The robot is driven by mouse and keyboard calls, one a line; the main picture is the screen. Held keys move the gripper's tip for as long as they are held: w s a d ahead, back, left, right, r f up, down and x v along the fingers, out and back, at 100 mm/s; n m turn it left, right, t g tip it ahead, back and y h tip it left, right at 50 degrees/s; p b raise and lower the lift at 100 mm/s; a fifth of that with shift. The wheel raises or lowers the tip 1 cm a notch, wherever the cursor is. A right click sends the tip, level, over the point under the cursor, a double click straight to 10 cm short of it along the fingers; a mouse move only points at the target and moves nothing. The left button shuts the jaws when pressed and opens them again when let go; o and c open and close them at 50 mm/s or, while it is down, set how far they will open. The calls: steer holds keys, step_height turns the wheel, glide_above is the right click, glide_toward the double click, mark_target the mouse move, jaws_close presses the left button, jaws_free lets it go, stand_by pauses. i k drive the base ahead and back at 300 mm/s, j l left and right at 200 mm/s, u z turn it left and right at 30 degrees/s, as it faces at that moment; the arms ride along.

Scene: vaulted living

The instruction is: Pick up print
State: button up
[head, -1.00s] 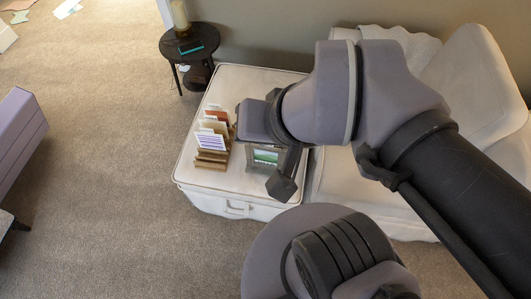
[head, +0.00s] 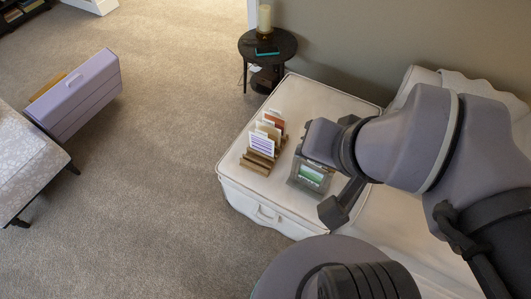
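A small grey-framed print (head: 311,176) with a green picture stands on the white cushioned top (head: 343,104) of a low chest or ottoman. Its upper part is covered by my arm. My gripper (head: 334,185) is over and beside the framed print, with one dark finger end showing to its lower right. A wooden rack (head: 257,162) to the left holds several upright cards (head: 264,140) in white, orange and lilac stripes.
A dark round side table (head: 284,48) with a candle (head: 264,18) and a teal item stands behind the ottoman. A white sofa (head: 385,222) is at right. A lilac chest (head: 85,90) and patterned bench (head: 25,165) are at left. Carpet between is clear.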

mark_target(313, 177)
steer(key=k+j+z, duration=0.1)
steer(key=j+z, duration=0.25)
steer(key=j, duration=0.4)
steer(key=i+j+z, duration=0.4)
steer(key=j, duration=0.2)
steer(key=j+z, duration=0.2)
steer(key=i+j+z, duration=0.2)
steer(key=j, duration=0.3)
steer(key=j+z, duration=0.2)
steer(key=j, duration=0.15)
